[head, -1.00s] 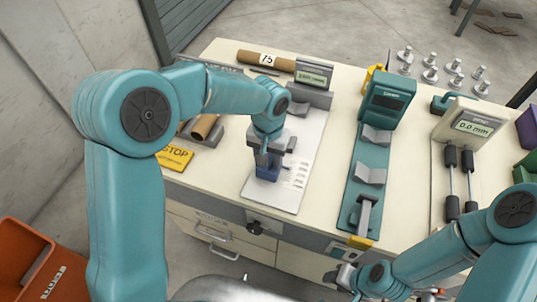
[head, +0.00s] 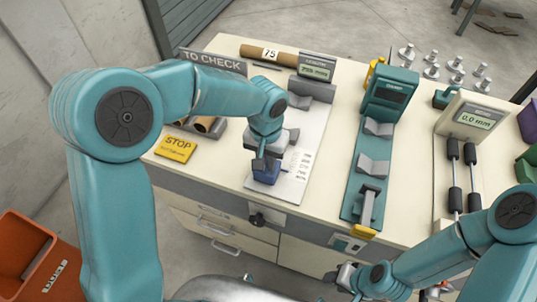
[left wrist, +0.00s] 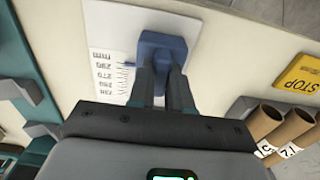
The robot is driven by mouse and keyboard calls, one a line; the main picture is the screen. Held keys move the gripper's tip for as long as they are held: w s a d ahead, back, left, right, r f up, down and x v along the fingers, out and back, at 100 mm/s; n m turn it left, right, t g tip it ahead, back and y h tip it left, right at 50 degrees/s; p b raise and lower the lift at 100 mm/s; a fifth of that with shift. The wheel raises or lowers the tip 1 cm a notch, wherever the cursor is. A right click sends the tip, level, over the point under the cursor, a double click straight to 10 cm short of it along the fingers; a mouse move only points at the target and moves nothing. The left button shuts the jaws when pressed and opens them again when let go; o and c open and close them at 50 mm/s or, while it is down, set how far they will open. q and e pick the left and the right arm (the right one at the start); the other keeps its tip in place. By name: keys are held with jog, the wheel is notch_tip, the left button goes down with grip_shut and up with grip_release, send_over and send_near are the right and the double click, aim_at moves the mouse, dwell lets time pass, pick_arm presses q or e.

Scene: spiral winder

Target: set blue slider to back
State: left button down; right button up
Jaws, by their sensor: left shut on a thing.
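The blue slider (head: 266,172) stands on the white length gauge plate (head: 291,182), at its near end. It also shows in the left wrist view (left wrist: 162,45), beside the printed millimetre scale (left wrist: 103,72). My left gripper (head: 267,158) is over the slider and shut on it. Its two dark fingers (left wrist: 163,75) reach onto the slider in the left wrist view. The gauge's grey end stop and display (head: 317,68) are at the plate's far end; the reading is too small to be sure of. My right gripper (head: 345,277) is low at the front, and its jaws are unclear.
A cardboard tube marked 75 (head: 268,53) lies at the back. A yellow STOP sign (head: 175,148) and a TO CHECK tray (head: 212,62) with tubes are left of the gauge. A teal device (head: 377,150) stands to the right.

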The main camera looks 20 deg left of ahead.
aim_at(266, 161)
pick_arm(q)
jog(key=shift+s+f, duration=0.25)
jog(key=c, duration=1)
grip_release()
jog(key=shift+s, duration=0.1)
jog(key=shift+c, duration=0.2)
jog(key=shift+r, duration=0.1)
jog(key=shift+w, duration=0.25)
jog(key=shift+r, duration=0.2)
notch_tip(266, 161, up, 16)
jog(key=shift+s+f, duration=0.1)
